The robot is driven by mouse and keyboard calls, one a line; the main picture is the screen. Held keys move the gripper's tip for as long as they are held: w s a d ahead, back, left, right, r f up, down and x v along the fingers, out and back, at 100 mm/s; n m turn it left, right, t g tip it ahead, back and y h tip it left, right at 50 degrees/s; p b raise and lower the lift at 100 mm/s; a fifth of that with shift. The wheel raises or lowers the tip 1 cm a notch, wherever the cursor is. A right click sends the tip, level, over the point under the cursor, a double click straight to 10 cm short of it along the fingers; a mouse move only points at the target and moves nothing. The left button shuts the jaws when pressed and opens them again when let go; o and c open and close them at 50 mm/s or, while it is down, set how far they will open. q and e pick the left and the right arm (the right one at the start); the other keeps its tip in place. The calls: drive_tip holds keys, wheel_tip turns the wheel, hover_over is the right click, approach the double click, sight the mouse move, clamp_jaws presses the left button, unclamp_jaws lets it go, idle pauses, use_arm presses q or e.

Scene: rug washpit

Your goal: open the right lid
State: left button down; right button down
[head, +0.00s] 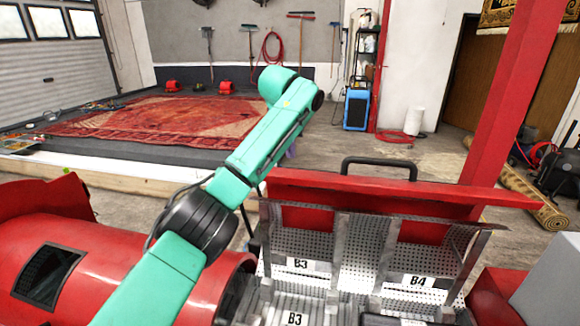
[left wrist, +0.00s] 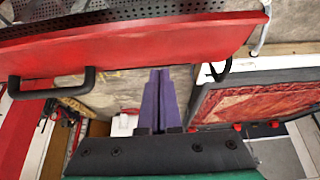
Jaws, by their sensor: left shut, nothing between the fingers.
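A red lid panel (head: 400,190) with a black bar handle (head: 380,164) along its top edge stands raised behind perforated metal sheets (head: 350,240). I cannot tell how far it is swung open. In the left wrist view the red panel (left wrist: 150,48) crosses the top, with the handle (left wrist: 58,84) to the left. My left gripper shows only as a small purple piece (head: 291,150) behind my teal arm. In the left wrist view its purple fingers (left wrist: 158,98) are together and empty, apart from the handle. My right gripper is not in view.
A red drum (head: 110,265) with a dark window lies at the left. Metal compartments with B3 and B4 labels (head: 418,281) are in front. A red post (head: 507,100) rises at the right. A red rug (head: 165,120) lies on a platform behind. The concrete floor beyond is open.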

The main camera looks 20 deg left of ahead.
sight(289, 181)
use_arm(q)
drive_tip(key=p+x, duration=0.2)
drive_tip(key=x, duration=0.4)
drive_tip(key=shift+s+p, duration=0.15)
drive_tip(key=shift+p, duration=0.25)
drive_tip(key=shift+s+f, duration=0.15)
drive_tip(key=shift+s+d+p, duration=0.2)
drive_tip(key=shift+s+p, duration=0.1)
drive_tip(key=shift+s, duration=0.65)
drive_tip(key=shift+s+d+p, duration=0.15)
drive_tip(key=shift+s+p, duration=0.1)
drive_tip(key=shift+s, duration=0.65)
drive_tip(key=shift+w+f, duration=0.15)
drive_tip(key=shift+w, duration=0.05)
